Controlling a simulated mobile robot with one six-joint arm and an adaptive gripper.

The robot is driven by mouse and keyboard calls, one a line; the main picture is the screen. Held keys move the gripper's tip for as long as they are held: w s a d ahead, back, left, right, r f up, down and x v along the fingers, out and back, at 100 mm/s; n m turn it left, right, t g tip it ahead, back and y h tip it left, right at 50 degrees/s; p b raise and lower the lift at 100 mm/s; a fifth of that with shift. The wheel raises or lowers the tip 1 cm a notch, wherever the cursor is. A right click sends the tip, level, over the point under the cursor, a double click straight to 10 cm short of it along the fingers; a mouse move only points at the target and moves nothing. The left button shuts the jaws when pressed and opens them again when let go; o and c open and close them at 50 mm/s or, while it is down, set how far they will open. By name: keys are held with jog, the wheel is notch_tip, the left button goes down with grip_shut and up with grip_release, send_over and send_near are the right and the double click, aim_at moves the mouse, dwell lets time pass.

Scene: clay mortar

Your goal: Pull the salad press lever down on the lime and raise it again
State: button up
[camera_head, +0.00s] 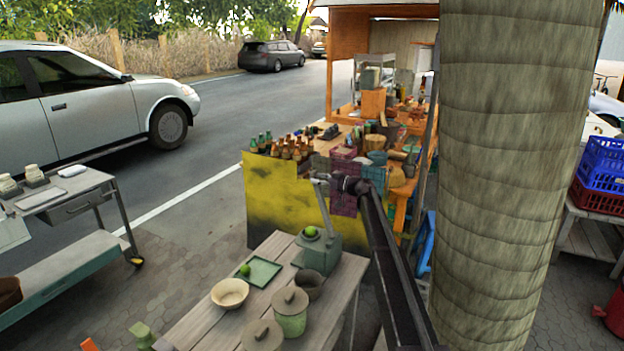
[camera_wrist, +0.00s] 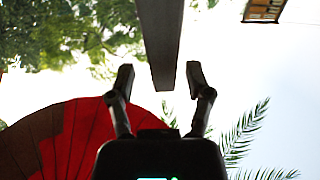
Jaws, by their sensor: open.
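The salad press (camera_head: 318,256) is a grey-green block on the wooden table, with its lever (camera_head: 324,210) standing raised and leaning slightly left. A green lime (camera_head: 310,231) sits on top of the press, beside the lever's foot. My gripper (camera_head: 318,180) is at the lever's upper end. In the wrist view my gripper (camera_wrist: 160,77) is open, with a finger on each side of the lever (camera_wrist: 160,40), whose end reaches between the fingertips. Gaps show on both sides, so the fingers look apart from it.
A second lime (camera_head: 245,270) lies on a green tray (camera_head: 263,273) left of the press. A pale bowl (camera_head: 229,293), a dark bowl (camera_head: 309,284) and lidded pots (camera_head: 290,315) stand near. A stall with bottles (camera_head: 290,146) is behind; a thick column (camera_head: 510,170) stands right.

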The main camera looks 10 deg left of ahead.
jog(key=shift+w+a, duration=0.2)
jog(key=shift+a, duration=0.4)
